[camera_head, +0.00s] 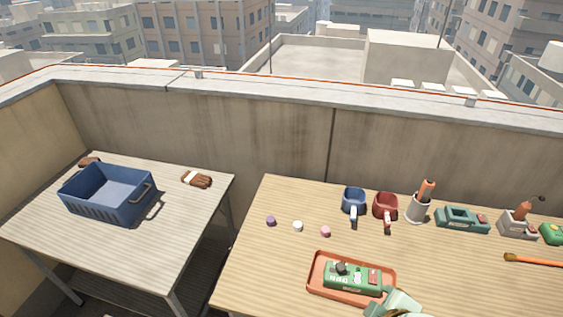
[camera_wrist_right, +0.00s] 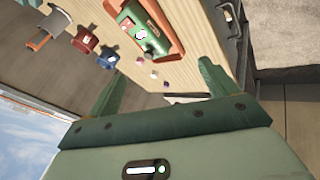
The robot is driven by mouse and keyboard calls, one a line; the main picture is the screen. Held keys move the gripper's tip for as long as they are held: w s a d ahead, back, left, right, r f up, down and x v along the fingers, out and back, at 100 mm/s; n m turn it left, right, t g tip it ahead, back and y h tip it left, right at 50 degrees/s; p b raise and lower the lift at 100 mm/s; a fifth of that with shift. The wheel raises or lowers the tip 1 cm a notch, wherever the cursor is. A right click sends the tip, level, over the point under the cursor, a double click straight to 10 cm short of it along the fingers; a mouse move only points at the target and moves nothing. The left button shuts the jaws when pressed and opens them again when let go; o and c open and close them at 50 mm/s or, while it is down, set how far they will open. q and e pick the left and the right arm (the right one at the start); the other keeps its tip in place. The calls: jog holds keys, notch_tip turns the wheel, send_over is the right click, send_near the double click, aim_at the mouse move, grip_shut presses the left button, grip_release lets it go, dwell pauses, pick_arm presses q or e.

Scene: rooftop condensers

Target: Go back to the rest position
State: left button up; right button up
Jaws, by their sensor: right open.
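My right gripper (camera_head: 396,301) shows at the bottom of the head view, over the front right corner of an orange tray (camera_head: 313,283). In the right wrist view my right gripper (camera_wrist_right: 162,70) has its two green fingers spread wide with nothing between them. A green device (camera_head: 352,278) lies in the tray, partly behind the gripper in the head view. The tray (camera_wrist_right: 172,32) and the device (camera_wrist_right: 135,28) also show at the top of the right wrist view. My left gripper is not in view.
A blue cup (camera_head: 354,201), a red cup (camera_head: 385,206), a holder (camera_head: 418,211) and a green tool (camera_head: 462,219) stand along the table's back. Three small caps, including a purple one (camera_head: 270,221), lie left. A blue crate (camera_head: 108,205) stands on the left table; a gap separates the tables.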

jog(key=s+d+r+m+h, duration=0.3)
jog(key=s+d+h, duration=0.25)
jog(key=d, duration=0.55)
jog(key=s+a+f+g+y, duration=0.1)
jog(key=s+a+f+y, duration=0.1)
jog(key=f, duration=1)
jog(key=s+a+f+g+y, duration=0.2)
jog(key=a+f, duration=0.1)
jog(key=f, duration=1)
jog(key=s+f+m+g+y, duration=0.1)
jog(key=s+f+m+g, duration=0.1)
jog(key=s+f, duration=1.4)
jog(key=shift+s+m+g+p, duration=0.4)
jog(key=shift+s+m, duration=0.4)
jog(key=shift+s, duration=0.4)
jog(key=shift+d, duration=0.1)
